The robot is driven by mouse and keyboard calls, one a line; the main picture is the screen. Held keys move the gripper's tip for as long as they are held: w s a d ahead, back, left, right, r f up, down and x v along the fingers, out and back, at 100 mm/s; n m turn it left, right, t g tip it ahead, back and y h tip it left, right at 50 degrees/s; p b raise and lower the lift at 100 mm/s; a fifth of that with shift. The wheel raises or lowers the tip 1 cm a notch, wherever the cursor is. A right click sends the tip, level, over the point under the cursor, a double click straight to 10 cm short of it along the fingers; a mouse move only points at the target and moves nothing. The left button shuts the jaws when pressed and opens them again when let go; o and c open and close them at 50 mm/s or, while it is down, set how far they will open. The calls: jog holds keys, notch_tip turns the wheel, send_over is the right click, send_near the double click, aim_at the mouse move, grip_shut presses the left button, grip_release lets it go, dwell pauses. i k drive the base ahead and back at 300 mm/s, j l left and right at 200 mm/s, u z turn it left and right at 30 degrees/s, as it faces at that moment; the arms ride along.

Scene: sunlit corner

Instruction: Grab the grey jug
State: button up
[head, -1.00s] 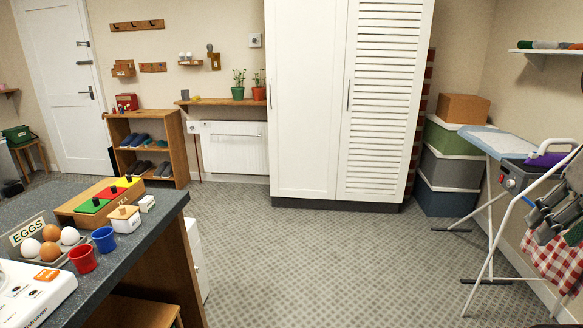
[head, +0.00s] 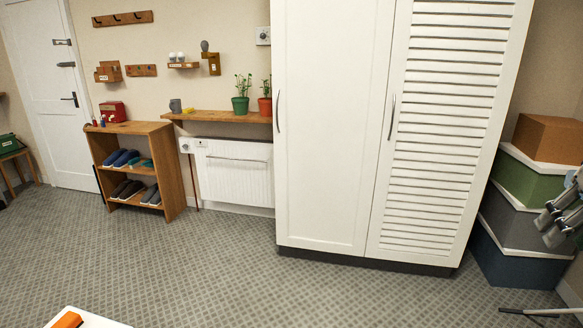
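The grey jug (head: 175,105) is small in the head view. It stands upright near the left end of the wooden wall shelf (head: 215,117) above the white radiator. A small yellow thing lies just right of it. My gripper (head: 551,228) is at the right edge of the view, partly cut off. Its two grey fingers show apart with nothing between them. It is far from the jug, in front of the stacked boxes.
A shoe rack (head: 140,168) stands left of the radiator (head: 235,172). Potted plants (head: 241,100) share the shelf. A large white wardrobe (head: 335,130) fills the middle right, with stacked boxes (head: 520,225) beside it. The patterned floor (head: 210,265) before the shelf is clear.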

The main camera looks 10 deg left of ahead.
aim_at(175, 104)
jog(key=i+j+u, duration=0.15)
jog(key=i+u, duration=0.15)
jog(key=i, duration=0.25)
jog(key=i+u, duration=0.3)
jog(key=i, duration=0.2)
jog(key=i+l+u, duration=0.1)
jog(key=i+u, duration=0.2)
jog(key=i, duration=0.25)
jog(key=i+l+u, duration=0.3)
jog(key=i, duration=0.2)
jog(key=i+j+u, duration=0.3)
jog(key=i, duration=0.7)
jog(key=i+l+u, duration=0.1)
jog(key=i+u, duration=0.15)
jog(key=i, duration=0.7)
jog(key=i+j+z, duration=0.1)
jog(key=i+z, duration=0.15)
jog(key=i, duration=0.2)
jog(key=i+j+z, duration=0.2)
jog(key=i, duration=0.25)
jog(key=i+j+z, duration=0.25)
jog(key=i, duration=0.15)
jog(key=i+l, duration=0.05)
jog(key=l, duration=0.05)
